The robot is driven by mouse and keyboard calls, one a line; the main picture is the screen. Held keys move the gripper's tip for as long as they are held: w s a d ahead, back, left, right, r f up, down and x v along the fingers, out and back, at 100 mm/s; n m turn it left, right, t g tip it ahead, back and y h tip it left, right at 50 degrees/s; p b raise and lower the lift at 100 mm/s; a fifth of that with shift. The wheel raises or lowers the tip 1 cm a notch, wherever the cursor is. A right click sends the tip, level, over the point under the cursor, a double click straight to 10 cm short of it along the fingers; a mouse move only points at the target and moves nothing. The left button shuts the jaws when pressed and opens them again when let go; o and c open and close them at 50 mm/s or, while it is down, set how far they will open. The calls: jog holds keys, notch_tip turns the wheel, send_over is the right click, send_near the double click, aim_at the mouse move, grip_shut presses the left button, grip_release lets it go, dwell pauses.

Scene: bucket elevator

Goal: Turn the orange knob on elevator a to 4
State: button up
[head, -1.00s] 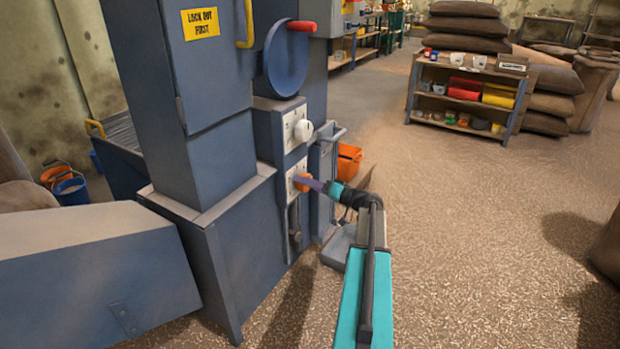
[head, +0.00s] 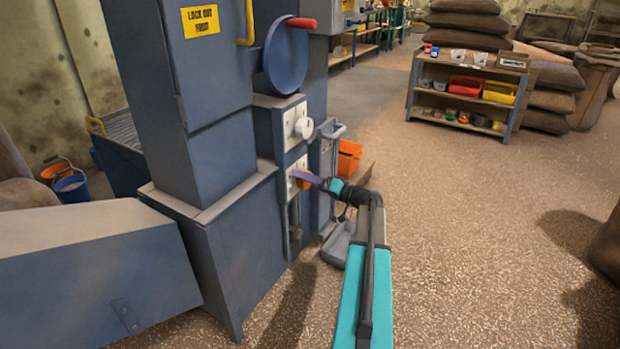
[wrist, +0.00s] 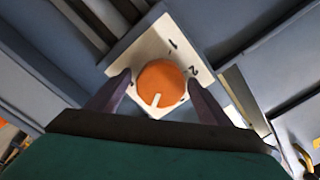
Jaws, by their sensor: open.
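The orange knob (wrist: 162,86) sits on a white dial plate (wrist: 153,43) and fills the middle of the wrist view. Its white pointer line points down in the picture, toward my gripper's body. The marks 1 and 2 show at the plate's upper right; other marks are hidden or out of sight. My gripper (wrist: 156,80) is open, with one purple finger on each side of the knob and a small gap seeming to show beside it. In the head view the orange knob (head: 302,175) is on the lower panel of the blue-grey elevator (head: 220,160), partly behind my fingers.
A white knob (head: 303,128) is on the panel above. A blue wheel with a red handle (head: 300,23) is higher up. A grey frame (head: 330,150) and an orange bin (head: 348,158) stand close behind my gripper.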

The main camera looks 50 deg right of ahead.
jog(key=shift+s, duration=0.15)
jog(key=p+v, duration=0.3)
jog(key=v, duration=1)
jog(key=shift+s, duration=0.3)
jog(key=shift+f, duration=0.1)
